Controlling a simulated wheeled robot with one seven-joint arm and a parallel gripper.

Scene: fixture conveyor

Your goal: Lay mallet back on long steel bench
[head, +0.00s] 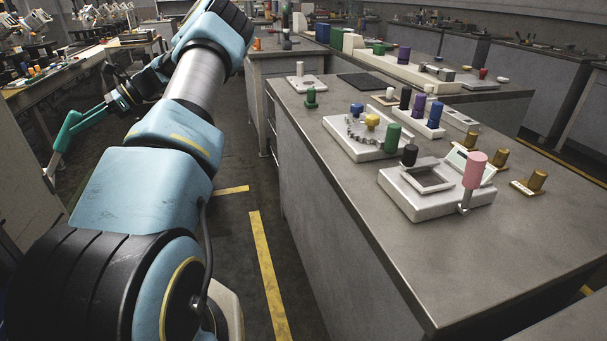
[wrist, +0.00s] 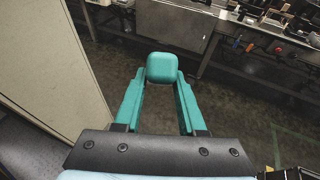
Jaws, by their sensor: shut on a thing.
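In the wrist view my gripper (wrist: 161,78) has two teal fingers shut on a teal, rounded block, which I take to be an end of the mallet (wrist: 162,65). The rest of the mallet is hidden behind that end. A long grey metal-topped bench (head: 500,262) fills the right of the head view. Another long bench (head: 70,78) stands at the upper left. I cannot tell by name which is the long steel bench.
The right bench carries fixtures with a green cylinder (head: 392,137), a pink cylinder (head: 475,170) and several brass pegs. Its near end is clear. A pale cabinet panel (wrist: 45,65) stands close left of my gripper. Dark floor with yellow lines (head: 262,262) separates the benches.

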